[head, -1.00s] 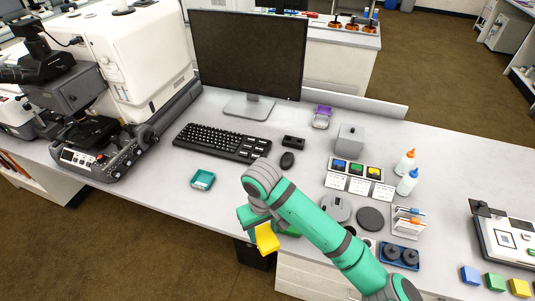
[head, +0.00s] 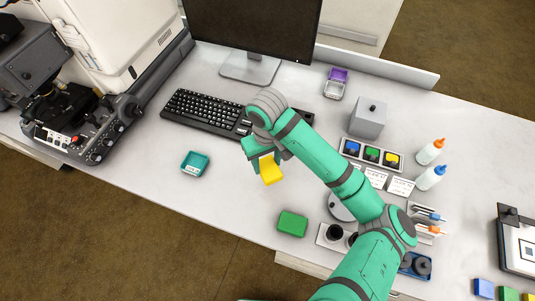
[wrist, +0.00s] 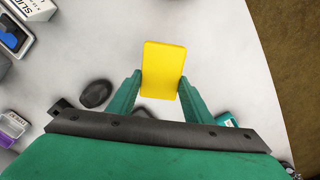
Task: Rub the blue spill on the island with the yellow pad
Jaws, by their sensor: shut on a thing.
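The pad looks clear of the worktop. I see no blue spill in either view, and I cannot tell which surface is the island.
A green block (head: 292,223) lies near the worktop's front edge. A grey box (head: 369,118) and squeeze bottles (head: 431,151) stand to the right. The worktop's front left is clear.

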